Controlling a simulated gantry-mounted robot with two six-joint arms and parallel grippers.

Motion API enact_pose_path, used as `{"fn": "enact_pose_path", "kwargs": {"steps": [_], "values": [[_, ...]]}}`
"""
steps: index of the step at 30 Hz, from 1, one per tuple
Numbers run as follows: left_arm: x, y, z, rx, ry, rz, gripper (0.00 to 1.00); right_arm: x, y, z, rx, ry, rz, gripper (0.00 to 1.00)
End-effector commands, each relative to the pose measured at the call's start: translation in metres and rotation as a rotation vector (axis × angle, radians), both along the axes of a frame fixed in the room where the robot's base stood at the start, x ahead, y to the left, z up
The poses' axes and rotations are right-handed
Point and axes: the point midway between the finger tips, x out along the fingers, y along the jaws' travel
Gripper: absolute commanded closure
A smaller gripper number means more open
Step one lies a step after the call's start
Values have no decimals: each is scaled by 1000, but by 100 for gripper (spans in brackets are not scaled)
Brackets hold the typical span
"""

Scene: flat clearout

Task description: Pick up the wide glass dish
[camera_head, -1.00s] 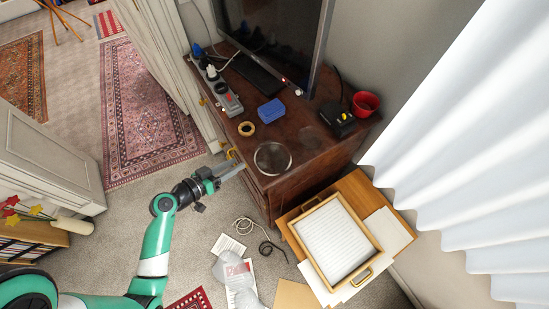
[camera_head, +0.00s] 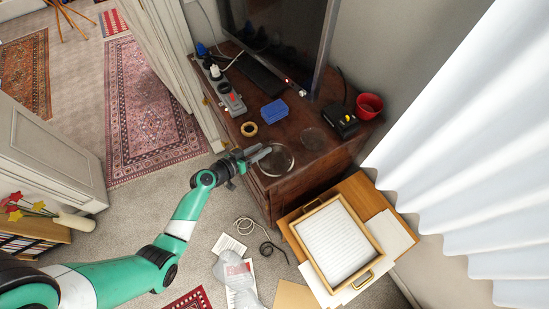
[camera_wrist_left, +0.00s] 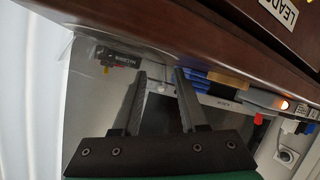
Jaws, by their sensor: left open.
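The wide glass dish (camera_head: 280,162) is a clear, round, shallow thing on the dark wooden cabinet top, near its front left edge. My left gripper (camera_head: 264,154) is at the dish's left rim, with its fingers pointing right; I cannot tell whether they touch it. In the left wrist view the two fingers of my left gripper (camera_wrist_left: 160,90) stand apart. The clear dish is hard to make out there. My right gripper is not in view.
On the cabinet top (camera_head: 296,185) are a tape roll (camera_head: 249,129), a blue box (camera_head: 274,111), a power strip (camera_head: 231,100), a black box (camera_head: 340,121) and a red cup (camera_head: 368,105). A screen (camera_head: 290,40) stands behind. A wooden tray (camera_head: 314,263) lies lower right.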

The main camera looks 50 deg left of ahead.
Motion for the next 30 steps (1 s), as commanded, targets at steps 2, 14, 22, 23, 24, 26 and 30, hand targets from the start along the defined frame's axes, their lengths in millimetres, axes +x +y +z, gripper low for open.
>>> {"fn": "enact_pose_path", "kwargs": {"steps": [2, 14, 22, 23, 24, 26, 30], "values": [[4, 0, -2, 0, 0, 0, 57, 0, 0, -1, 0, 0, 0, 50], [4, 0, -2, 0, 0, 1, 95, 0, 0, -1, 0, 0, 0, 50], [4, 0, -2, 0, 2, 1, 100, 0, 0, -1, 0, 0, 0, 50], [4, 0, -3, 1, 2, 1, 100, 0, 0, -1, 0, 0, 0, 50], [4, 0, -3, 1, 2, 1, 100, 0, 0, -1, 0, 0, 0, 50], [4, 0, -3, 1, 3, 1, 100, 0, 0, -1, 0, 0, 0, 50], [4, 0, -3, 1, 3, 1, 100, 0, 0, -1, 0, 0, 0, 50]]}}
